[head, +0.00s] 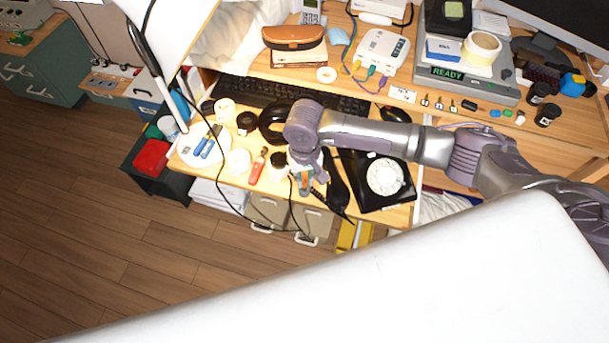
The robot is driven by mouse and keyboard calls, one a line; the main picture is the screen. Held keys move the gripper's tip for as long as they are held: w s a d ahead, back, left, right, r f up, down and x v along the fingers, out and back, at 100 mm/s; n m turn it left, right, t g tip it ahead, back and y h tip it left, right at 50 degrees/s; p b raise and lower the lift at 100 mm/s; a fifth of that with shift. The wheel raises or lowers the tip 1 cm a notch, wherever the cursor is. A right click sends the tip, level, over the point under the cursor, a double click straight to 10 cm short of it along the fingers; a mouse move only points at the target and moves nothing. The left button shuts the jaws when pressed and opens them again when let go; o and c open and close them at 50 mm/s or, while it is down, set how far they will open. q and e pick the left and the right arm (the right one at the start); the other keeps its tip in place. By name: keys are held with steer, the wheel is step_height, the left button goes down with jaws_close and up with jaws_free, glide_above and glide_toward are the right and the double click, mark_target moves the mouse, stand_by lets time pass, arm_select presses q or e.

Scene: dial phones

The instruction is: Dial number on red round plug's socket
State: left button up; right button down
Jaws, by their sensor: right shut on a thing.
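A black dial phone (367,199) with a white round dial (385,177) sits at the right of the lower desk surface. A black handset (337,190) lies along its left side, off the phone's top. My right gripper (305,188) points down just left of the handset, low over the desk. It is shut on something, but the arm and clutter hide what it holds. A white socket box (383,50) with coloured plugs and cables stands on the raised shelf. I cannot pick out a red round plug. My left gripper is not in view.
A black keyboard (250,92) lies behind the gripper. Cups, jars and an orange-red tool (258,167) crowd the desk on the left. A black cable hangs over the front edge. A grey device reading READY (450,72) stands on the shelf. Wooden floor (120,220) is clear.

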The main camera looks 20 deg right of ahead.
steer(key=shift+f+b, duration=0.5)
steer(key=shift+f, duration=0.75)
steer(key=c, duration=1.1)
jaws_free()
steer(key=shift+r, duration=0.1)
step_height(320, 180, up, 12)
steer(key=shift+f, duration=0.1)
